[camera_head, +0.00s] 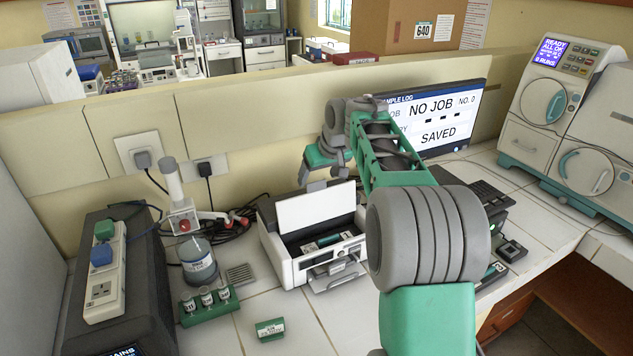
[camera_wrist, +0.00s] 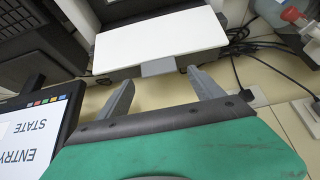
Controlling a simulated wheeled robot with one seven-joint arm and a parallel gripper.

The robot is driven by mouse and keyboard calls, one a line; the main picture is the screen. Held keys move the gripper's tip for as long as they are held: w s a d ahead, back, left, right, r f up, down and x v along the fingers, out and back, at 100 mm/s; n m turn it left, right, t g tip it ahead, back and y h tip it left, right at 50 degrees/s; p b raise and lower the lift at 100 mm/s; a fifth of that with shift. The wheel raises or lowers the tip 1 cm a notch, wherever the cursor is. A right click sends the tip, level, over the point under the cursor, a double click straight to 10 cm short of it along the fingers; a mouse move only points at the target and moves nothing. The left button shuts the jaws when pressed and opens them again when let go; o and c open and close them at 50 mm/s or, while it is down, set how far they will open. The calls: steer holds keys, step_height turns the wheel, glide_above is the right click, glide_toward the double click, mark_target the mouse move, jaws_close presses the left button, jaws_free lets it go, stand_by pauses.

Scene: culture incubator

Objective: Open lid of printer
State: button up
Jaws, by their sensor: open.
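The white printer (camera_head: 288,268) stands on the tiled bench in the middle of the head view. Its white lid (camera_head: 316,207) is raised steeply at the back, and the dark inside with a small green-labelled part shows below it. In the wrist view the lid (camera_wrist: 160,42) is a broad white panel with a grey tab (camera_wrist: 158,68) at its near edge. My gripper (camera_head: 323,180) is above and behind the raised lid. In the wrist view my gripper (camera_wrist: 160,79) is open, its two fingers apart on either side of the tab, with nothing clearly held.
A monitor (camera_head: 432,117) stands behind my arm. Left of the printer are a bottle (camera_head: 199,264), a green vial rack (camera_head: 209,308) and a power strip (camera_head: 104,270). A small green block (camera_head: 270,329) lies in front. Cables run behind the printer.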

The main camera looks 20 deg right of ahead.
steer(key=v, duration=0.4)
steer(key=shift+s+r, duration=0.15)
steer(key=shift+r, duration=0.1)
steer(key=s+f+m+g, duration=0.3)
steer(key=s+f+g, duration=0.1)
steer(key=s+f, duration=0.95)
steer(key=s+a+f, duration=0.2)
steer(key=s+a, duration=0.1)
steer(key=s, duration=0.4)
steer(key=s+a+f, duration=0.3)
steer(key=s, duration=0.5)
steer(key=s+a+r+n+t, duration=0.1)
steer(key=a+r, duration=0.4)
steer(key=r, duration=0.1)
steer(key=shift+s+a+n+t+h, duration=0.2)
steer(key=shift+a+n+t+h, duration=0.1)
steer(key=shift+n+t, duration=0.1)
